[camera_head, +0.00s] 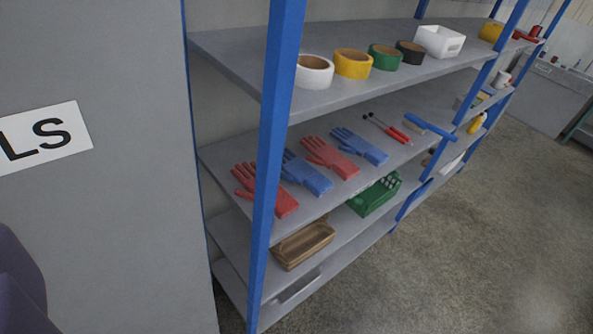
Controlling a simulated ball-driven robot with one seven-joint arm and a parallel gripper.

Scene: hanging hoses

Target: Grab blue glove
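Two blue gloves lie flat on the middle shelf (330,195) of a rack. The nearer blue glove (308,176) is between two red gloves, just right of a blue post. The farther blue glove (360,146) lies to the right of the second red glove. The nearer red glove (280,200) is partly hidden by the post, and the other red glove (333,158) lies between the two blue ones. All fingers point toward the back left. My gripper does not show in this view.
A blue post (272,150) stands in front of the shelves. Tape rolls (353,64) sit above; a brown basket (302,245) and green crate (375,196) sit below. Screwdrivers (390,130) lie right of the gloves. A grey cabinet (110,230) stands left. The floor (430,270) in front is clear.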

